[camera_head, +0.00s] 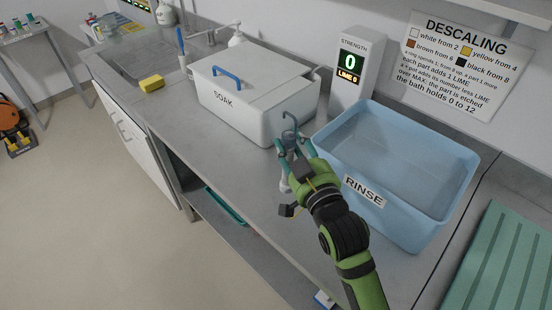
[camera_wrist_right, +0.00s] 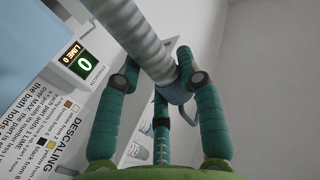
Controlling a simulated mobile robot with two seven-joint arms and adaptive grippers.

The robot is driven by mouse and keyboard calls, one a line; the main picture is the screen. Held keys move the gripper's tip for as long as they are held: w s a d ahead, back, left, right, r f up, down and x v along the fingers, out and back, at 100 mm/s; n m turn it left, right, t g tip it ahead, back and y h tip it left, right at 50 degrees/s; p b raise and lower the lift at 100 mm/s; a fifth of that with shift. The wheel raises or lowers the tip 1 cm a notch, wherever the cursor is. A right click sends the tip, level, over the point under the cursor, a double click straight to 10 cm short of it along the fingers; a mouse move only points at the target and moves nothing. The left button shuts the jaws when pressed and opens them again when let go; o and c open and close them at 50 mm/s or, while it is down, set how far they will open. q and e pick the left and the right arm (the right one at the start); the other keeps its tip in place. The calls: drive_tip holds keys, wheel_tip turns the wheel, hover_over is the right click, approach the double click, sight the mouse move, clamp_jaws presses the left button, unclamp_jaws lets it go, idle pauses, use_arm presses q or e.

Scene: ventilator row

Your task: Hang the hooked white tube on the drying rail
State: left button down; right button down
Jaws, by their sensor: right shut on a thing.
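My right gripper (camera_head: 293,148) is shut on the hooked white tube, above the counter in front of the soak box. The tube's blue-grey hook (camera_head: 289,117) sticks up above the fingers, and a pale end shows below them. In the right wrist view the ribbed white tube (camera_wrist_right: 142,36) runs between the teal fingers of my right gripper (camera_wrist_right: 158,70), with a blue-grey part (camera_wrist_right: 179,94) at its near end. My left gripper is not in view. I cannot make out a drying rail in either view.
A lidded white SOAK box (camera_head: 240,105) and a blue RINSE basin (camera_head: 345,190) flank the gripper. A strength display (camera_head: 350,62) reading 0 stands behind. A yellow sponge (camera_head: 151,83) lies near the sink. A green ribbed mat (camera_head: 505,260) is at right. The front counter is partly clear.

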drive_tip(key=w+a+f+p, duration=0.1)
drive_tip(key=w+a+f, duration=0.1)
drive_tip(key=f, duration=0.4)
drive_tip(key=shift+w+a+p, duration=0.2)
drive_tip(key=shift+a+p, duration=0.15)
drive_tip(key=shift+a, duration=0.3)
drive_tip(key=shift+f, duration=0.2)
drive_tip(key=c, duration=0.8)
unclamp_jaws()
